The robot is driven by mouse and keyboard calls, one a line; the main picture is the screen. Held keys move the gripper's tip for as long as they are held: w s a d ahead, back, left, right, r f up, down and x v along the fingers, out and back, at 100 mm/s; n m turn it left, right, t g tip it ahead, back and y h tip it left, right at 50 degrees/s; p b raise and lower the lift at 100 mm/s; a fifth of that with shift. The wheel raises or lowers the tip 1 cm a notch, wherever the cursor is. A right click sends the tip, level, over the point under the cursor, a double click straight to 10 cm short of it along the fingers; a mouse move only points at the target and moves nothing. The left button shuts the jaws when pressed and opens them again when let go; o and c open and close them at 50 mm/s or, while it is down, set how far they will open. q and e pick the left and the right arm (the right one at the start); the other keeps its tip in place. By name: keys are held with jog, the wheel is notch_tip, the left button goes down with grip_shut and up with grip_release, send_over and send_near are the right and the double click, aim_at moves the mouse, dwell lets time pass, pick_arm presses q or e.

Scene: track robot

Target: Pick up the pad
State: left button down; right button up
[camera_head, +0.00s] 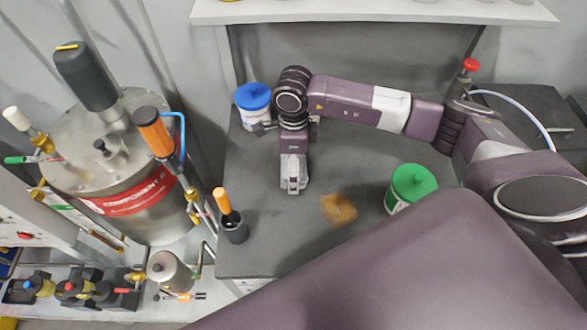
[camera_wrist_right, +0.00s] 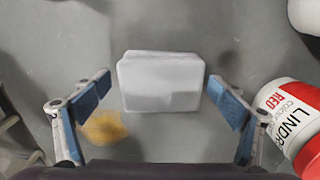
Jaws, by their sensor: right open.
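A pale grey-white block with rounded corners, which looks like the pad (camera_wrist_right: 161,82), lies on the grey surface in the right wrist view. My right gripper (camera_wrist_right: 160,88) is open, with one blue-padded finger on each side of the pad and clear gaps to it. The fingers do not touch it. In the head view my right gripper (camera_head: 293,186) points down over the dark table, and I cannot clearly tell the pad apart there. My left gripper is not in view.
The table (camera_head: 270,240) has a brown-yellow patch (camera_head: 338,209), also in the wrist view (camera_wrist_right: 105,127). A blue-lidded tub (camera_head: 253,105) and a green-lidded tub (camera_head: 410,188) stand nearby. A red-labelled container (camera_wrist_right: 285,120) is close to the right finger. A black cup (camera_head: 233,228) holds an orange-handled tool.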

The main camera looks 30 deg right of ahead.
jog(key=c, duration=1.1)
jog(key=shift+c, duration=0.2)
jog(key=shift+w, duration=0.1)
jog(key=shift+r, duration=0.5)
notch_tip(320, 180, up, 19)
jog(key=b, duration=0.4)
